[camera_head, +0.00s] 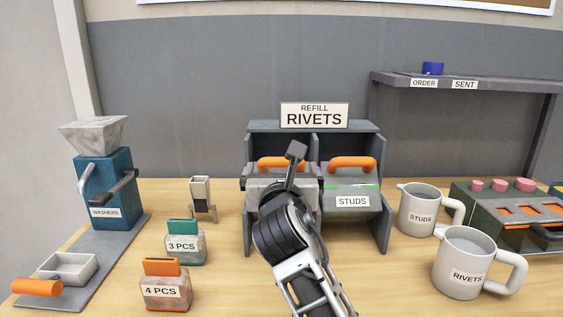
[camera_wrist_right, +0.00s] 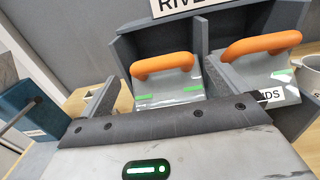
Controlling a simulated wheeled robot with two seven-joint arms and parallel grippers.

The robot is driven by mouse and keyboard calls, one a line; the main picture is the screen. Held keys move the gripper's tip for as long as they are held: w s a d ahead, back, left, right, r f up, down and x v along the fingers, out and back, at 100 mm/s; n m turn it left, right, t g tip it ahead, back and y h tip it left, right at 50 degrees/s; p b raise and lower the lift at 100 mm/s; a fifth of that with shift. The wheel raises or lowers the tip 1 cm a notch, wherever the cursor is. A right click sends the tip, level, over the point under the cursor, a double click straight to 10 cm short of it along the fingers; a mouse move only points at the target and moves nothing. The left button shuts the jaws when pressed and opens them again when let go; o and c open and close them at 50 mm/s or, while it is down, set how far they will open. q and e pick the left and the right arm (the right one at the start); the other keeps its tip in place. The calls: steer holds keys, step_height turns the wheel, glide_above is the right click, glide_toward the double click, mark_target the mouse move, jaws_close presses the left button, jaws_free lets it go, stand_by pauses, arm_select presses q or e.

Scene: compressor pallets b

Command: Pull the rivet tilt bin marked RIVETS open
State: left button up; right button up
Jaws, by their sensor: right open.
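The rack (camera_head: 383,215) holds two grey tilt bins side by side under a REFILL RIVETS sign (camera_head: 314,116). The left bin (camera_head: 253,195) has an orange handle (camera_head: 269,163); my right arm covers much of its front, so no label on it can be read. The right bin (camera_head: 368,202) is marked STUDS. My right gripper (camera_head: 295,158) is in front of the left bin, open and empty. In the right wrist view, the left bin's handle (camera_wrist_right: 162,63) appears between and beyond the two fingers (camera_wrist_right: 158,90). Both bins look closed. My left gripper is out of view.
Mugs marked STUDS (camera_head: 416,212) and RIVETS (camera_head: 462,265) stand right of the rack. A blue washer dispenser (camera_head: 105,188), 3 PCS (camera_head: 184,245) and 4 PCS (camera_head: 165,290) holders stand left. A shelf (camera_head: 470,77) is at the upper right.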

mark_target(282, 163)
steer(key=w, duration=0.4)
steer(key=shift+w, duration=0.2)
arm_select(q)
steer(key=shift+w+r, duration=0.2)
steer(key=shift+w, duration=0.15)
arm_select(e)
steer(key=shift+w, duration=0.55)
